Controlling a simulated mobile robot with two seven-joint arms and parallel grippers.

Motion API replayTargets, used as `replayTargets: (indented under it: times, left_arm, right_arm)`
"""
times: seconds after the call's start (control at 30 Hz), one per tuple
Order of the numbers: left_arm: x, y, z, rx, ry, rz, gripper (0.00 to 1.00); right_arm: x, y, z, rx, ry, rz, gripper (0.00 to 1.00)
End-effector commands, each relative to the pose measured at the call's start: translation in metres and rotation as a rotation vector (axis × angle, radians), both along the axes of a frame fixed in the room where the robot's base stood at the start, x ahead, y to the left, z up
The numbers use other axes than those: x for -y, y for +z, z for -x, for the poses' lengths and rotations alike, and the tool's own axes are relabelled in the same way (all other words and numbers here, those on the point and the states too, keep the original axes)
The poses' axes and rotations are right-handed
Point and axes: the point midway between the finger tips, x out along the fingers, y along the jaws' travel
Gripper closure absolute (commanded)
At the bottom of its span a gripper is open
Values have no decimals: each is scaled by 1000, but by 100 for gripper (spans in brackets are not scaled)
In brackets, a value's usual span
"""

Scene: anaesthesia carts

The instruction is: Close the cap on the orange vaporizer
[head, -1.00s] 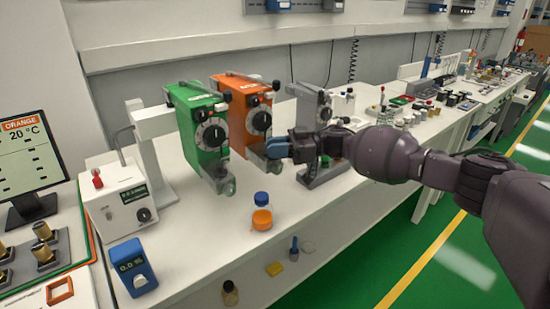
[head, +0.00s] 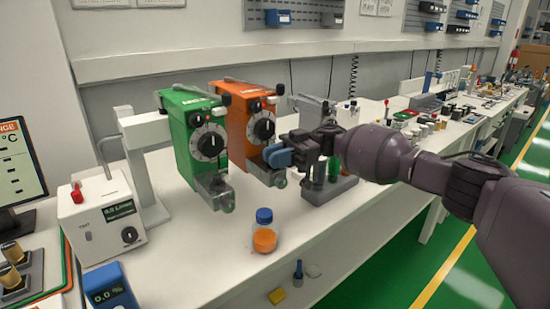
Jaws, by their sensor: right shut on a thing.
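The orange vaporizer (head: 238,112) stands on the white bench, right of the green vaporizer (head: 186,130). It has a black dial and a grey filler block with a clear part (head: 279,180) low at its front. My right gripper (head: 278,156), with blue fingertips, is at the filler, just below the dial. It is shut on the filler cap, which the fingers mostly hide. I cannot tell the cap's exact angle. My left gripper is not in view.
A bottle with a blue lid and orange liquid (head: 264,232) stands in front of the vaporizers. A grey device (head: 325,190) stands close behind my right gripper. A white meter box (head: 103,218) is at left.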

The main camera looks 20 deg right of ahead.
Motion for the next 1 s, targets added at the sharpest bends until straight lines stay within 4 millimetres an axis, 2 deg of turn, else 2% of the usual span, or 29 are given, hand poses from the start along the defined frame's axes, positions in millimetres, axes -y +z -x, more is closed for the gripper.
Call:
replayTargets:
  times: [0.2,0.23,0.37,0.77,0.87,1.0]
  left_arm:
    - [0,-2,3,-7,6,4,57]
    - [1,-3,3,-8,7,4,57]
    - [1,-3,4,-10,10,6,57]
    - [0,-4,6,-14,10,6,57]
    - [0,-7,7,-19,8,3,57]
    - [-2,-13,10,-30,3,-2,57]
  right_arm:
    - [-1,-4,1,-4,4,3,100]
    - [-1,-4,1,-4,4,3,77]
    - [-1,-4,1,-4,3,3,57]
    - [2,-2,0,-2,-1,1,57]
    - [10,-3,-3,-3,-2,2,57]
    - [30,-5,-8,-5,-3,2,57]
